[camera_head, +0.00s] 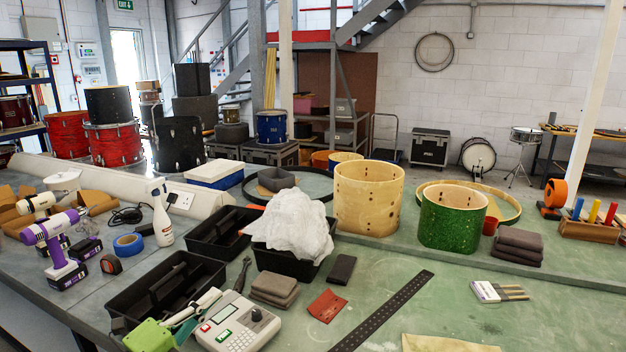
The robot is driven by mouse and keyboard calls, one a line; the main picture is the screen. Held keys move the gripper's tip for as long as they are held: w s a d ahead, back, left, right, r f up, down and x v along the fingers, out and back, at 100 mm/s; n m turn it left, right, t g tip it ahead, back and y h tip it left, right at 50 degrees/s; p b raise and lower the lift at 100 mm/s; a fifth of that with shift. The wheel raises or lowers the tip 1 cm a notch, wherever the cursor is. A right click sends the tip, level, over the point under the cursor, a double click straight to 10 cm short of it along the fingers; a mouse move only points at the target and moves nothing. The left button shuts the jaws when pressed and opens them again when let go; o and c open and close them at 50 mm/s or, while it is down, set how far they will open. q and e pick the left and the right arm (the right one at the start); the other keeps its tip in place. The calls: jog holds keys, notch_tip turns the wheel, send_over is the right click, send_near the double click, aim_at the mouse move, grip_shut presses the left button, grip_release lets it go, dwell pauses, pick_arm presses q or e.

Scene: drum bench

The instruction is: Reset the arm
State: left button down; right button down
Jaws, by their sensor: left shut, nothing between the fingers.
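My left gripper (203,308) shows at the bottom left, with a bright green body and pale fingers pointing up and to the right. It is shut and empty. Its fingers appear just left of a grey keypad device (236,322) and in front of a black open tray (168,283); whether they touch either cannot be told. My right gripper is not in view.
A black tray holding a white cloth (291,224), folded grey cloths (275,290) and a black perforated strip (382,310) lie nearby. Wooden (368,197) and green (452,218) drum shells stand behind. A purple drill (54,245) is left. Bench right of the strip is fairly clear.

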pick_arm(q)
jog(key=s+a+f+n+g+y, duration=0.25)
jog(key=s+f+n+y, duration=0.4)
jog(key=n, duration=0.35)
jog(key=s+a+f+n+g+y, duration=0.1)
jog(key=s+a+f+n+y, duration=0.4)
jog(key=f+n, duration=0.35)
jog(key=s+d+f+n+g+h, duration=0.15)
jog(key=s+d+f+g, duration=0.3)
jog(key=s, duration=0.75)
jog(key=s+d+f+n+g+h, duration=0.1)
jog(key=s+d+f+n+g, duration=0.35)
jog(key=s, duration=0.65)
notch_tip(320, 180, down, 27)
jog(key=s+m+g, duration=0.1)
jog(key=s+g, duration=0.1)
jog(key=s+a+f, duration=0.2)
jog(key=s+f, duration=0.6)
jog(key=s+a+f+g, duration=0.1)
jog(key=s+a+f, duration=0.1)
jog(key=s+f, duration=0.6)
jog(key=shift+s+f+y, duration=0.3)
jog(key=shift+s+f, duration=0.1)
jog(key=shift+s, duration=0.3)
